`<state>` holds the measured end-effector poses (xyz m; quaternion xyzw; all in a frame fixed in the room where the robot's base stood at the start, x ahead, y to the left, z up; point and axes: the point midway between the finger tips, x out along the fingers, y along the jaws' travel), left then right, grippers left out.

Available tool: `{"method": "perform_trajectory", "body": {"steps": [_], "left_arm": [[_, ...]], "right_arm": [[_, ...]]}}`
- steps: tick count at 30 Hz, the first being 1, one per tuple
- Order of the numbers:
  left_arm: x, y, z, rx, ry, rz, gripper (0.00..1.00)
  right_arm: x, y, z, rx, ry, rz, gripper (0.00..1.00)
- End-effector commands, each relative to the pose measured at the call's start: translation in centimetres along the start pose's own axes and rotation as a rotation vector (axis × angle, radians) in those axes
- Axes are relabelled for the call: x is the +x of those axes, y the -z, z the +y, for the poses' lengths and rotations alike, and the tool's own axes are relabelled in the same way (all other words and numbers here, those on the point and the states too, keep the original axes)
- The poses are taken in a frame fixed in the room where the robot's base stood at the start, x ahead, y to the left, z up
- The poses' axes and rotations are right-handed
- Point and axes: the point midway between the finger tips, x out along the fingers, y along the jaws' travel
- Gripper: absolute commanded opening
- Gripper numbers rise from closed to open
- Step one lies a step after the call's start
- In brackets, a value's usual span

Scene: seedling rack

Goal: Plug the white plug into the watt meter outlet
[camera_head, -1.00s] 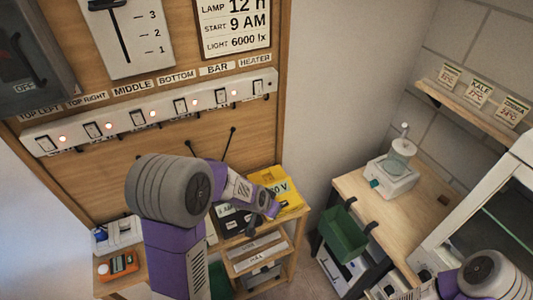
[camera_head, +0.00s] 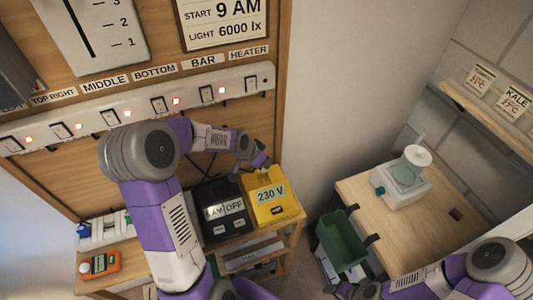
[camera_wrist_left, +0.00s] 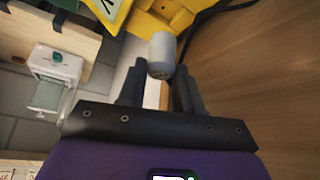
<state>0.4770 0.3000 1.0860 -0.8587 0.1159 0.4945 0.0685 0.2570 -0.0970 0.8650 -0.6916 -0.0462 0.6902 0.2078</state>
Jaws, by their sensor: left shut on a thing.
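The yellow watt meter (camera_head: 290,208) with a "230 V" display stands on the small wooden shelf against the panel. My left gripper (camera_head: 262,160) is at its top back edge in the head view. In the left wrist view the white plug (camera_wrist_left: 161,56), a light grey-white cylinder, sits at the fingertips of my left gripper (camera_wrist_left: 158,80), which is shut on it. The yellow meter body (camera_wrist_left: 150,25) is just beyond the plug there. The meter's outlet cannot be made out. My right gripper (camera_head: 345,290) is at the bottom edge, its jaws unclear.
A black timer (camera_head: 213,198) stands left of the meter. A power strip with lit switches (camera_head: 140,108) runs along the panel above. A black cable (camera_wrist_left: 205,20) passes near the plug. A green bin (camera_head: 342,240) and a wooden table (camera_head: 440,225) with a scale (camera_head: 402,182) are at right.

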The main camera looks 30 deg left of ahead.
Motion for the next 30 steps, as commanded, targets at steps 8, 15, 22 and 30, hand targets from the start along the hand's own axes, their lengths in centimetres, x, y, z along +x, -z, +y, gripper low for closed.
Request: {"method": "perform_trajectory", "body": {"steps": [8, 15, 22, 30], "left_arm": [[1.5, -0.9, 0.1, 0.0, -0.002, -0.001, 0.02], [3.2, -1.8, 0.1, 0.0, -0.001, -0.001, 0.02], [4.8, -2.8, 0.1, 0.0, -0.001, 0.0, 0.02], [5.7, -3.2, 0.1, 0.0, -0.001, 0.0, 0.02]], "right_arm": [[1.1, 0.1, 0.4, 0.0, 0.0, 0.002, 0.62], [2.3, 0.2, 0.8, 0.0, 0.0, 0.002, 0.62], [3.6, 0.2, 1.4, 0.0, 0.0, 0.002, 0.62], [4.4, 0.3, 1.7, 0.0, 0.0, 0.002, 0.62]]}}
